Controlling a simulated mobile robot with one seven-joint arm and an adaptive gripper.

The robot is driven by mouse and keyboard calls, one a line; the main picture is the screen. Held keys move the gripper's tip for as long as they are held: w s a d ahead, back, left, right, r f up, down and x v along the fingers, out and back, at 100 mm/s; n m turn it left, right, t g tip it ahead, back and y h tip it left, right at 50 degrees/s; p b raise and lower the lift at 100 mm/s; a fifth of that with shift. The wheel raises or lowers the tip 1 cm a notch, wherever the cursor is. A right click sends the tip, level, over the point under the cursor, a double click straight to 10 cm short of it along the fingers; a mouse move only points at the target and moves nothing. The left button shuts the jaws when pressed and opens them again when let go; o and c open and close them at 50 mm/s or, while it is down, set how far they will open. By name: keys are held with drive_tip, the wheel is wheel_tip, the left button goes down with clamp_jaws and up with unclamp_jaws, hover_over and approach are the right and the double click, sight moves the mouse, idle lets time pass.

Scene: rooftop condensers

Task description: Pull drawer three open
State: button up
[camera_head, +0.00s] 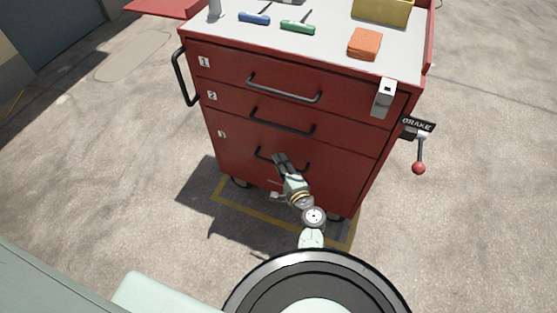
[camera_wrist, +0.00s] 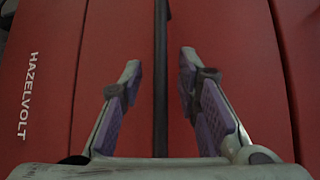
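Drawer three (camera_head: 345,165) is the lowest red drawer of the cabinet and looks closed. Its black bar handle (camera_head: 261,154) is partly hidden behind my gripper (camera_head: 283,160) in the head view. In the wrist view the handle (camera_wrist: 161,60) runs up the picture between the two fingers of my gripper (camera_wrist: 160,62), with a gap on each side. My gripper is open and holds nothing. I cannot tell exactly how deep the bar sits between the fingertips.
Drawer one (camera_head: 230,81) and drawer two (camera_head: 232,109) above look closed. A brake lever (camera_head: 419,154) with a red knob sticks out at right. A latch (camera_head: 383,98) sits at the upper right corner. Tools and an orange block (camera_head: 365,44) lie on top. The concrete around is clear.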

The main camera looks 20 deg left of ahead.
drive_tip(key=shift+c, duration=0.5)
clamp_jaws()
idle(0.4)
